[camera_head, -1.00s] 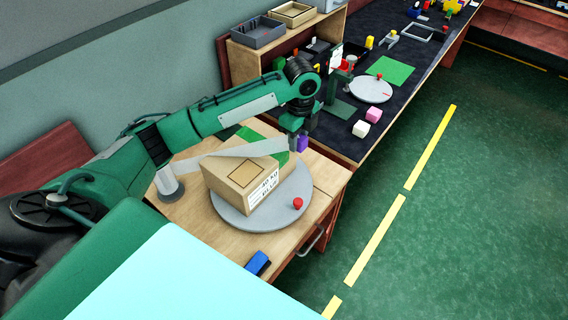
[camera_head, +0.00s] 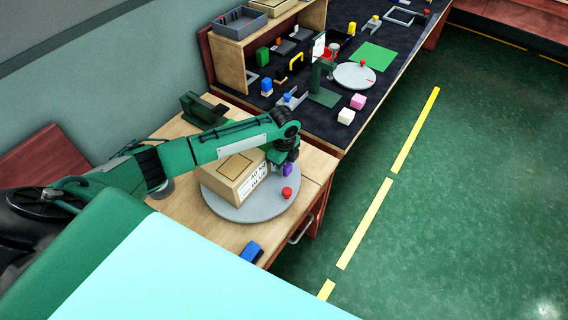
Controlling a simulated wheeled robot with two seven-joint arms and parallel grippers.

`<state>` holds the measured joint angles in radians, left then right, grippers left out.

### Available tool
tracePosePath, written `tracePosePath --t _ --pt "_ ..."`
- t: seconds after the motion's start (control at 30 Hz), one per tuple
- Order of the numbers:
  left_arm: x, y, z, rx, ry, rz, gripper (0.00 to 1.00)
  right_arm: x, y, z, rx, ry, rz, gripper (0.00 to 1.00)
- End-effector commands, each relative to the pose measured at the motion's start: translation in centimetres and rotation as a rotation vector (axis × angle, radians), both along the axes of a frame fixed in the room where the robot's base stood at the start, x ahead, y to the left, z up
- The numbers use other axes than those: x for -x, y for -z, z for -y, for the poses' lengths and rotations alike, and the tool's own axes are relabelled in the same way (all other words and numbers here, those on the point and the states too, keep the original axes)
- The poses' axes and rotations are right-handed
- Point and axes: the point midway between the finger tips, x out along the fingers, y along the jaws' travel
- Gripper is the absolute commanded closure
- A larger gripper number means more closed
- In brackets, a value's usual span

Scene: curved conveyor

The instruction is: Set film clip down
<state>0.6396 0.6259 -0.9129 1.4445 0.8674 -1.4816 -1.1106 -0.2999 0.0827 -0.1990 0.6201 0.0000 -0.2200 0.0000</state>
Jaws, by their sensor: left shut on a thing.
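A small purple clip (camera_head: 287,170), which I take as the film clip, is at the tip of my left gripper (camera_head: 287,164). The gripper is shut on it, above the right side of the round grey turntable (camera_head: 228,211). A cardboard box (camera_head: 236,178) with a white printed label sits on the turntable, to the left of the gripper. My left arm crosses in front of the box's back part. No film strip is visible now. Whether the clip touches anything below is unclear. My right gripper is not in view.
A red knob (camera_head: 287,193) stands on the turntable just below the clip. A blue object (camera_head: 251,252) lies near the wooden table's front edge. A dark green bracket (camera_head: 203,109) stands at the back. A dark bench with several small parts lies beyond.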

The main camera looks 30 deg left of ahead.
Motion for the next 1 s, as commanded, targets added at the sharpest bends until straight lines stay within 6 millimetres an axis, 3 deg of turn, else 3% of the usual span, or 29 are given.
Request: tracePosePath --t 0.3,0.33,0.43,0.77,0.87,1.0 --pt "0.0 0.3 0.0 0.000 0.000 0.000 0.91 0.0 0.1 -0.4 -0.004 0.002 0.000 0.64" --pt "0.0 0.3 0.0 0.000 0.000 0.001 0.65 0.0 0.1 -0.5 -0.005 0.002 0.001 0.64" --pt "0.0 0.3 0.0 0.000 0.000 0.001 0.47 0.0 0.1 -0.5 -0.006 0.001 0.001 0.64" --pt "0.0 -0.1 0.0 0.000 0.000 0.001 0.47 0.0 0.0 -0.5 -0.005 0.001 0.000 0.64" --pt "-0.1 -1.0 0.0 0.000 0.000 0.003 0.47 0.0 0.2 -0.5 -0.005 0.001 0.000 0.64" --pt "-0.1 -3.7 0.0 0.001 0.001 0.005 0.47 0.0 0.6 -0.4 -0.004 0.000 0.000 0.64"
